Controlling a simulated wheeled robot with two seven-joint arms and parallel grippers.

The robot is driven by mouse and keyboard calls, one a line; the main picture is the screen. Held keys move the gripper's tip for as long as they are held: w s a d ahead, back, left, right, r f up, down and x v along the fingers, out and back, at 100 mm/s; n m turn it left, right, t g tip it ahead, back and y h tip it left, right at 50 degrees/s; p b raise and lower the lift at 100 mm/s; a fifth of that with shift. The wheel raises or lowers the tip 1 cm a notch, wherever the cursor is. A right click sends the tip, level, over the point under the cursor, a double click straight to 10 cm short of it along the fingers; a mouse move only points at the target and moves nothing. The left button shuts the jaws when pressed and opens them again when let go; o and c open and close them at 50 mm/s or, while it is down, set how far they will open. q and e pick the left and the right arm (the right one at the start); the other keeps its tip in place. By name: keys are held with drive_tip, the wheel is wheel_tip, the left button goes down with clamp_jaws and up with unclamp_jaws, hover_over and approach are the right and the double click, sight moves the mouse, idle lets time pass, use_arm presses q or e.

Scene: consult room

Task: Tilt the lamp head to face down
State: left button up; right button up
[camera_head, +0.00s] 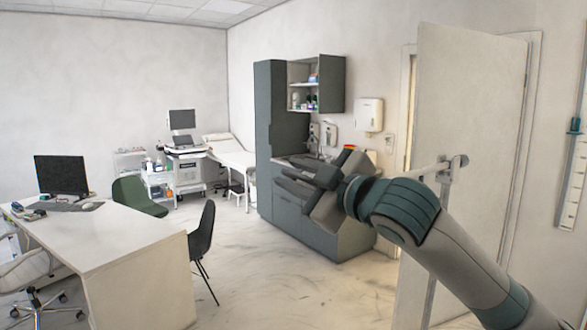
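My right gripper (281,174) reaches in from the lower right at mid-height, in front of the dark counter. Its dark fingers point left and look spread apart, with nothing visible between them. A thin grey pole with a jointed crossbar (447,166) stands behind my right arm, in front of the door. It may be part of the lamp stand, but I cannot tell. I see no clear lamp head; my arm and gripper hide part of that area. My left gripper is not in view.
A white desk (132,240) with a monitor (61,174) fills the left, with a dark chair (201,238) beside it. A dark cabinet (270,110) and counter stand mid-right. An open door (465,110) is at the right. Floor (255,285) between desk and counter is clear.

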drive_tip(key=shift+w+a, duration=0.1)
drive_tip(key=shift+w, duration=0.05)
clamp_jaws()
drive_tip(key=shift+f, duration=0.15)
